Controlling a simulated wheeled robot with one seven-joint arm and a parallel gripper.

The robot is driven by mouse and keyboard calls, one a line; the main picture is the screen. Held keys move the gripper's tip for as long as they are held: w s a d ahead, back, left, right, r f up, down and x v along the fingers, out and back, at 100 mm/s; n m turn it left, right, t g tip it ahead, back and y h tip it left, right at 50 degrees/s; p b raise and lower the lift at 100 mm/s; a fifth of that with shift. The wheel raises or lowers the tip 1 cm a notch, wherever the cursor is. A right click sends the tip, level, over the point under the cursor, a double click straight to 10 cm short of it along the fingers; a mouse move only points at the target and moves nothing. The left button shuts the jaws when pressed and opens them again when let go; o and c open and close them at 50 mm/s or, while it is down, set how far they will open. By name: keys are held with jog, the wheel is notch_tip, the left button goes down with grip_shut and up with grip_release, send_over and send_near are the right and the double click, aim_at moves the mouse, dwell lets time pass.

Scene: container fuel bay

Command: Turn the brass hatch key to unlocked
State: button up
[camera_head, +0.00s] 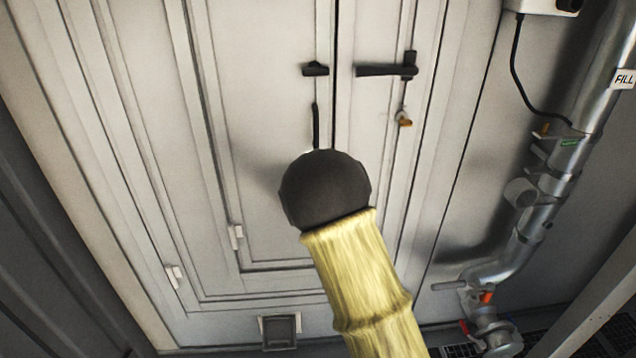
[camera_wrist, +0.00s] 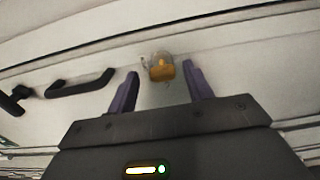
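The brass hatch key (camera_head: 404,119) sits on the pale door panel, right of the middle seam and below a black lever handle. In the wrist view the brass key (camera_wrist: 161,72) shows in a pale round lock fitting, framed by my gripper's fingertips. My gripper (camera_wrist: 160,73) is open, with one purple finger on each side and nothing gripped. The key lies a little beyond or level with the tips; I cannot tell the exact depth. In the head view my arm hides the gripper.
A black lever handle (camera_head: 387,70) is above the key, and a vertical black grab handle (camera_head: 316,126) is to its left. A dark handle (camera_wrist: 80,84) is left of the fingers in the wrist view. Metal pipework (camera_head: 525,230) stands at right. The door around the key is flat.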

jog(key=shift+s, duration=0.1)
jog(key=s+d+b, duration=0.1)
jog(key=s+b, duration=0.4)
jog(key=s, duration=0.9)
jog(key=shift+s+f, duration=0.15)
jog(key=shift+s, duration=0.15)
jog(key=b, duration=0.3)
jog(key=shift+s+b, duration=0.35)
jog(key=s+b, duration=0.1)
jog(key=b, duration=0.4)
jog(key=shift+s+d, duration=0.2)
jog(key=shift+s, duration=0.2)
